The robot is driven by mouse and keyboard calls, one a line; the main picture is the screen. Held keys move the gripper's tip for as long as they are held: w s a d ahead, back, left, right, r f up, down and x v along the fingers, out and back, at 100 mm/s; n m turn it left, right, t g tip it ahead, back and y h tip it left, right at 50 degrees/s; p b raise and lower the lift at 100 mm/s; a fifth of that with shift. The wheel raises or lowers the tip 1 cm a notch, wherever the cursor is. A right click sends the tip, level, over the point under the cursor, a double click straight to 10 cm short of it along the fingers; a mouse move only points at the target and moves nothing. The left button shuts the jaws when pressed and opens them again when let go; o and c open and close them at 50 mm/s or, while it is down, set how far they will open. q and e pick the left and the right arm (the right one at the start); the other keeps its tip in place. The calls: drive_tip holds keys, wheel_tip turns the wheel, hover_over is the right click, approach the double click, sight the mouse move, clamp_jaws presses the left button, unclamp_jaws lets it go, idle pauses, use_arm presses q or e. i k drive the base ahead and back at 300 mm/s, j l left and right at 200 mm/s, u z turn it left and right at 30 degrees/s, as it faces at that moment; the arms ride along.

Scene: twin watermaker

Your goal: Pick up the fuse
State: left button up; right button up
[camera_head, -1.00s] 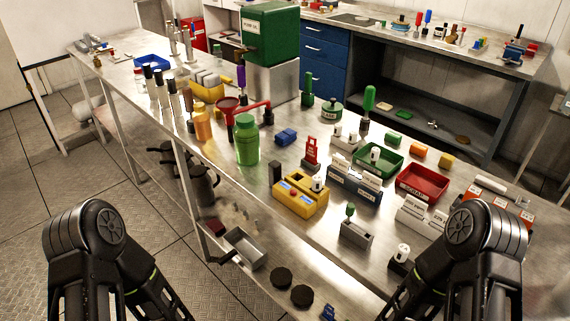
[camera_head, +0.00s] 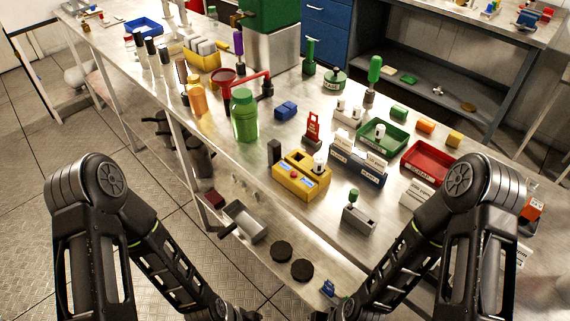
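Several small white cylinders with dark marks look like fuses; I cannot tell which one the task means. One (camera_head: 319,162) stands upright in the yellow tester box (camera_head: 290,186), which has a red button and a small display. One (camera_head: 379,131) stands in the green tray (camera_head: 397,141). Others (camera_head: 341,104) stand in a pale holder behind the blue rack. The red tray (camera_head: 426,163) has a label on its front. My two forearms reach down to the bottom edge, and the grippers are cut off below it. Both are well short of these cylinders.
A green bottle (camera_head: 244,116), an orange bottle (camera_head: 198,100) and red pipework (camera_head: 250,82) stand left of the tester. A grey block with a green knob (camera_head: 358,216) stands in front. My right arm covers the bench's near right part. A lower shelf holds a metal tray (camera_head: 243,222).

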sight(318, 164)
drive_tip(key=z, duration=1.55)
drive_tip(key=k+j, duration=0.1)
drive_tip(key=k, duration=0.3)
drive_tip(key=k+j, duration=0.15)
drive_tip(key=k, duration=0.3)
